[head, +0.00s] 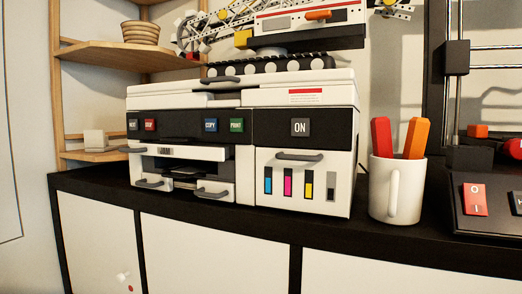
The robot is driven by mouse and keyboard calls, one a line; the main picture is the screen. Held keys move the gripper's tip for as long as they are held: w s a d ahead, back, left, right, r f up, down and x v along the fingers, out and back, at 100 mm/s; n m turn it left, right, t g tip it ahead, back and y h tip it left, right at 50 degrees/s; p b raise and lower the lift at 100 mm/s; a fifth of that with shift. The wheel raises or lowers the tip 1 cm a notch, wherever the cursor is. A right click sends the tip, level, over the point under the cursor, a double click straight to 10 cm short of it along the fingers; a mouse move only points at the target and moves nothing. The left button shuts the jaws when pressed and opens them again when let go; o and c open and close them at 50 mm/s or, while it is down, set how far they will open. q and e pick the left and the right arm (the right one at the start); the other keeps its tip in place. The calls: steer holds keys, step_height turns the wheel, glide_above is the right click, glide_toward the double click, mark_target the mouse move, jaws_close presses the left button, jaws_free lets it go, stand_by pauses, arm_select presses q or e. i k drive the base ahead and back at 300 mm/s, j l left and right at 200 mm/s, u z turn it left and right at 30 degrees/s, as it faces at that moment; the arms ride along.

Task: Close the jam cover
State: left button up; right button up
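A white and black printer (245,165) stands on the black-topped cabinet. At its lower left front, a white panel with a grey handle, which looks like the jam cover (190,153), juts out over a dark opening (180,168). It appears open, though I cannot tell its exact angle. Below it are white front parts with grey handles (212,193). The ink door (300,183) at the right, with coloured ink bars, looks shut. Neither of my grippers is recognisable in the head view.
A white mug (397,190) with red and orange handles stands just right of the printer. A black switch panel (490,208) is further right. A wooden shelf (110,55) rises behind at the left. The cabinet top (100,183) has a narrow clear strip in front.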

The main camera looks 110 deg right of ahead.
mark_target(195, 152)
steer(key=z, duration=3.1)
